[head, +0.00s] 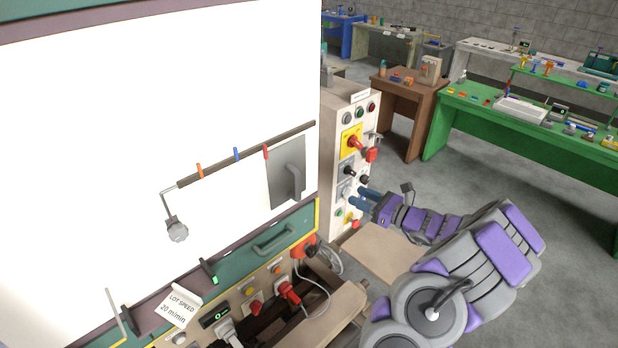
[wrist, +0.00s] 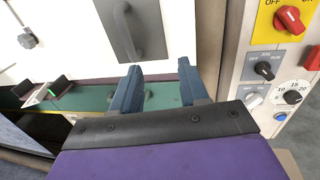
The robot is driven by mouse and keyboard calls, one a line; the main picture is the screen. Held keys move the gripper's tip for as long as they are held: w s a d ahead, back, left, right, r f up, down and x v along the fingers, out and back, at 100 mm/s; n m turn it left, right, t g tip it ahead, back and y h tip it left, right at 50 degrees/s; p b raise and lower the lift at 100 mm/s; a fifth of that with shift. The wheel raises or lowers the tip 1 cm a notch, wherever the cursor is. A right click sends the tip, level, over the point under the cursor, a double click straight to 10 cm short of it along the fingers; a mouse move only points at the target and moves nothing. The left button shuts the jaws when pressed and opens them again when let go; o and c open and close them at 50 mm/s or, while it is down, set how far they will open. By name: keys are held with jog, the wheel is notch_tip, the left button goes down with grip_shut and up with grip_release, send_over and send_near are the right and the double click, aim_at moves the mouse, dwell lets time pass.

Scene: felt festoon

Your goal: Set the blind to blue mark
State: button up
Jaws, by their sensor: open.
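A grey panel with a bar handle, which looks like the blind (head: 279,180), is on the white machine face. It sits under the right end of a dark sloping rail (head: 220,165). On the rail are an orange mark (head: 199,171), the blue mark (head: 237,154) and a red mark (head: 265,151). The panel's left edge is near the red mark, right of the blue one. My gripper (head: 368,197) is open and empty, right of the panel and in front of the control column. In the wrist view its blue fingers (wrist: 158,86) lie below the panel's handle (wrist: 123,32), apart from it.
A control column (head: 348,150) with switches and knobs stands right of the panel. Below are a green drawer front (head: 250,250) and a panel with red plugs and a cable. A grey knob (head: 177,231) hangs at the rail's left end. Benches stand behind; the floor right is clear.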

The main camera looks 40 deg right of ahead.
jog(key=b+v, duration=0.2)
jog(key=v, duration=1.8)
jog(key=b, duration=1.6)
send_near(298, 184)
jog(key=x, duration=0.6)
jog(key=d+f+x, duration=0.1)
jog(key=x, duration=0.3)
jog(key=shift+w, duration=0.25)
jog(key=shift+w+a, duration=0.15)
jog(key=shift+a, duration=0.05)
